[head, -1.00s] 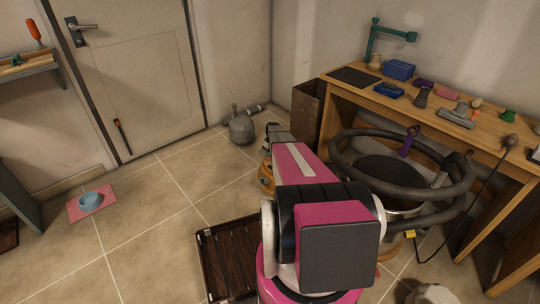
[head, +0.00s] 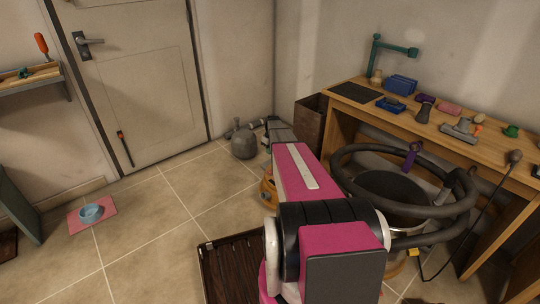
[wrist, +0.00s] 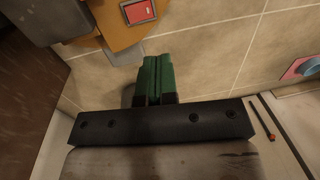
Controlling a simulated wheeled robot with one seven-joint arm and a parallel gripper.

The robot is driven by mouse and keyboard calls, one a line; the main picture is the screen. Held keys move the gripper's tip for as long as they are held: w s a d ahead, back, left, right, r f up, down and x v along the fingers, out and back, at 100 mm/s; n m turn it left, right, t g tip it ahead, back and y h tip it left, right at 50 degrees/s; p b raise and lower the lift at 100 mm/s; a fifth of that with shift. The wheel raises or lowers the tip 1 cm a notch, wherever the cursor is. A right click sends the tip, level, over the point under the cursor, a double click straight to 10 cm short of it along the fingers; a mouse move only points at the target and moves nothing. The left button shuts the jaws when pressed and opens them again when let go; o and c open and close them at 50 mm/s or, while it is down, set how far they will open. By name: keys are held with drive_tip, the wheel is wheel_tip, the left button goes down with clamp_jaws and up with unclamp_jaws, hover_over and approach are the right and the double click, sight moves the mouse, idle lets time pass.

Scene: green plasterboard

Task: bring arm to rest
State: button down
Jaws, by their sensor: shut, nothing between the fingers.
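My gripper (wrist: 158,82) shows in the wrist view as two green fingers pressed together, with nothing between them. It points out over the tiled floor, apart from anything around it. In the head view my pink and black arm stands in the lower middle and reaches away from the camera. The fingers are hidden there behind the arm.
A wooden workbench (head: 437,127) with small items stands at the right, with coiled grey hose (head: 352,168) before it. A dark slatted tray (head: 229,272) lies beside my arm. A blue bowl (head: 91,212) sits on a pink mat (head: 78,224). Floor at left is mostly clear.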

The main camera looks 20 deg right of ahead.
idle(0.4)
drive_tip(key=s+a+r+m, duration=0.1)
drive_tip(key=s+a+r, duration=0.3)
drive_tip(key=s+a, duration=0.3)
drive_tip(key=s+a+r+m+h, duration=0.1)
drive_tip(key=s+a+r, duration=0.4)
drive_tip(key=s, duration=1)
drive_tip(key=s+a+r+m, duration=0.2)
drive_tip(key=s+a+r, duration=0.2)
drive_tip(key=s+a, duration=0.6)
drive_tip(key=shift+s+r+t, duration=0.3)
drive_tip(key=shift+s+r, duration=0.05)
drive_tip(key=shift+s, duration=0.4)
drive_tip(key=shift+w, duration=0.1)
